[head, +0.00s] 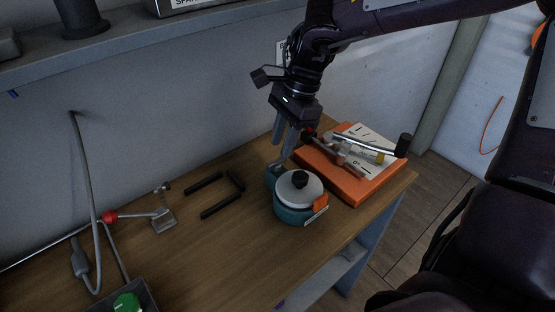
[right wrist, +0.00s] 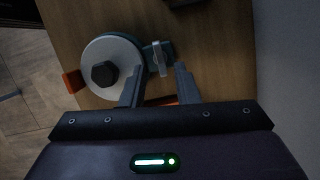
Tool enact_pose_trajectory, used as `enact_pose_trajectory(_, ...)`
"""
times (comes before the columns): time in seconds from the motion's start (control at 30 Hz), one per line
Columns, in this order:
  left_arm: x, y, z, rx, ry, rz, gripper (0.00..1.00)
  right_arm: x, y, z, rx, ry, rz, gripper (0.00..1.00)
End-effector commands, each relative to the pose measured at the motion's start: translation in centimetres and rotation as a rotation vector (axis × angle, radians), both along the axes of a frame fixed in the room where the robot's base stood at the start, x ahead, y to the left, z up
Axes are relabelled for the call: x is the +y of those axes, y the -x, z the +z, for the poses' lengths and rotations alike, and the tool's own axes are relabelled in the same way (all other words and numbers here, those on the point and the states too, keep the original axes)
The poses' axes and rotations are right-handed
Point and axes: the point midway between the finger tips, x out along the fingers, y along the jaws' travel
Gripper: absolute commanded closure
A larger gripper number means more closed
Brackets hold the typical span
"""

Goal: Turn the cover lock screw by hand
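A round teal housing (head: 292,213) stands on the wooden bench, with a pale disc cover (head: 299,190) and a black knob on top. In the right wrist view the cover (right wrist: 121,50) is left of my fingers. A small grey screw with a flat wing (right wrist: 158,57) sits on the teal part beside the cover. My right gripper (right wrist: 160,68) is open and points down at it. The wing shows between the fingertips, with a gap visible on each side; contact cannot be told. In the head view the fingers (head: 278,163) partly hide the screw. My left gripper is out of view.
Black bars (head: 222,206) lie to the left. A red-knobbed lever (head: 110,216) and a green knob (head: 127,303) are further left. A wall rises behind the bench.

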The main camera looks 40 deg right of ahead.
Motion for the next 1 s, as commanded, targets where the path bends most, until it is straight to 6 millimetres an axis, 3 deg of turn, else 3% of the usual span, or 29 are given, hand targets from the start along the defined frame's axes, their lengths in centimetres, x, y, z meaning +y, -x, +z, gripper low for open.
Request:
enact_pose_trajectory(0.03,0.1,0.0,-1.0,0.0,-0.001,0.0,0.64,0.2,0.0,-1.1,0.001,-0.001,0.0,0.72)
enact_pose_trajectory(0.27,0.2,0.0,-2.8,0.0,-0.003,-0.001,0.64,1.0,-0.1,-3.7,0.001,-0.001,0.0,0.72)
enact_pose_trajectory(0.8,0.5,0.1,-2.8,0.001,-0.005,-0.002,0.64,1.1,-0.1,-3.5,-0.001,0.0,-0.001,0.72)
enact_pose_trajectory(1.0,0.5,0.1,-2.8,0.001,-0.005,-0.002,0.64,1.1,-0.1,-3.5,-0.001,0.0,-0.001,0.98)
